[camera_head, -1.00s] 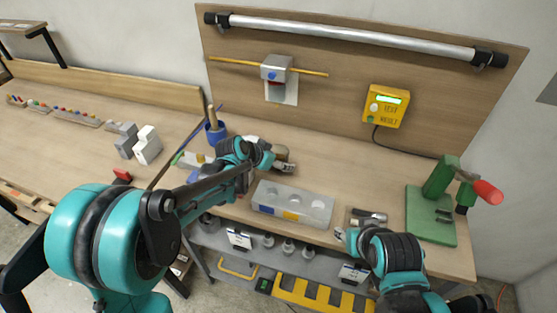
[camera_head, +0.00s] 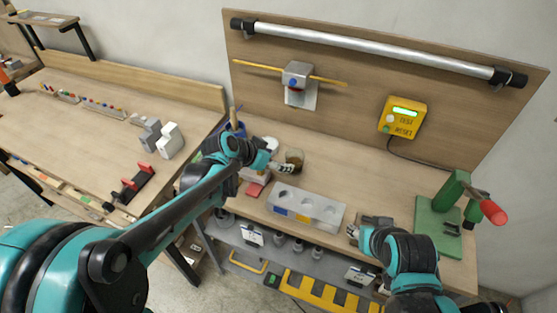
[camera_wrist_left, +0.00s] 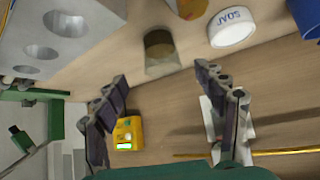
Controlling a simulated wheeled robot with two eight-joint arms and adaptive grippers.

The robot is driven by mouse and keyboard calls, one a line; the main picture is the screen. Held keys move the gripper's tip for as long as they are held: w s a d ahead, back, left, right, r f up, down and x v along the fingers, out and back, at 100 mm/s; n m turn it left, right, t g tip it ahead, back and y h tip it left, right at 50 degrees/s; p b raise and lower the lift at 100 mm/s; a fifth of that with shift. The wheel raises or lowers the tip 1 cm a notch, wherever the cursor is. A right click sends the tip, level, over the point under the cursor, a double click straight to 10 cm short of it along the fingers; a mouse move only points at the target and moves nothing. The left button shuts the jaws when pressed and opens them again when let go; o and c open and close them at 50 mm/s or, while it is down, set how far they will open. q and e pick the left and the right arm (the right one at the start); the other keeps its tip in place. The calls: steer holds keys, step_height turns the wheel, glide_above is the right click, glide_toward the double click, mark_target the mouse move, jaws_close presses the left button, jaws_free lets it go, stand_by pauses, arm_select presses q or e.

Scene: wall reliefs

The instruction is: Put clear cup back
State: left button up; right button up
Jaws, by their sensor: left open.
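The clear cup (camera_head: 294,158), see-through with a brownish tint, stands on the workbench behind the grey block with round recesses (camera_head: 332,217). My left gripper (camera_head: 285,168) is beside the cup's near side in the head view. In the left wrist view the clear cup (camera_wrist_left: 160,56) shows beyond and between the spread fingertips of my left gripper (camera_wrist_left: 160,80). The fingers are open with nothing between them. My right gripper (camera_head: 352,234) is low near the bench's front edge, by a small grey item; its finger opening is unclear.
A white round "SOAP" container (camera_wrist_left: 231,27) stands near the cup. A blue holder (camera_wrist_left: 304,16) is at its far side. A green press with a red handle (camera_head: 440,215) stands at the right. Bare bench lies behind the cup.

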arm_select(q)
steer(key=s+a+n+y, duration=0.3)
steer(key=s+a, duration=0.3)
steer(key=s, duration=0.5)
steer(key=s+a+n+y, duration=0.2)
steer(key=s+a+n, duration=0.3)
steer(key=s, duration=0.6)
steer(key=shift+a+r+y, duration=0.35)
steer(key=shift+a+y, duration=0.05)
steer(key=shift+a, duration=0.35)
